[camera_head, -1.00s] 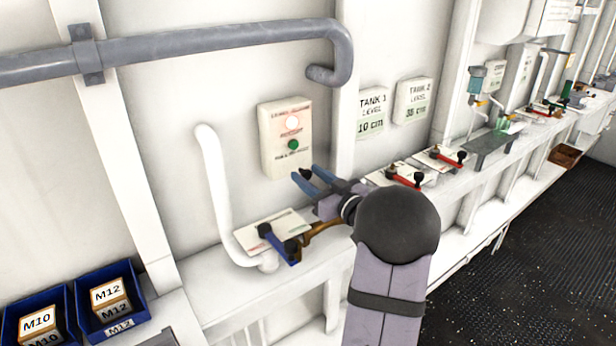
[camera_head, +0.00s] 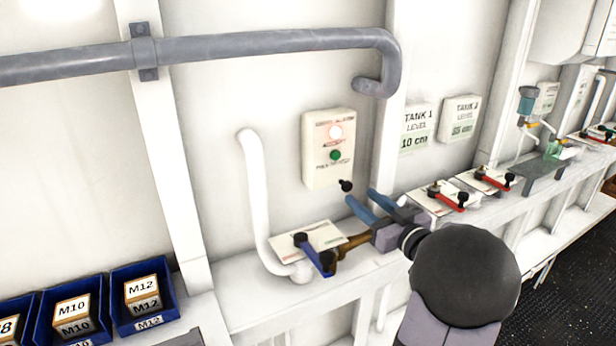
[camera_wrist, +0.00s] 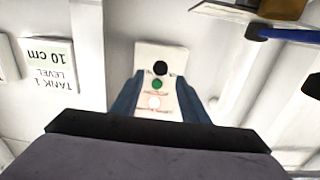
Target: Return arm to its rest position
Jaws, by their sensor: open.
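My gripper (camera_head: 362,197) is open and empty, its two blue fingers pointing at the wall. It is in front of and just below the lower right corner of the white alarm panel (camera_head: 318,152). The panel has a glowing light on top, a green light (camera_head: 335,155) below it and a black knob (camera_head: 346,185) at its lower edge. The fingertips look apart from the knob. In the wrist view, the panel (camera_wrist: 178,55) appears upside down between the fingers, with the black knob (camera_wrist: 160,68) clear of both. My arm hides part of the ledge.
A blue-handled valve (camera_head: 315,256) on a plate and a white pipe (camera_head: 256,200) are left of my gripper. Red-handled valves (camera_head: 447,200) are to the right. A grey pipe (camera_head: 260,44) runs above. Blue bins (camera_head: 165,312) are at lower left.

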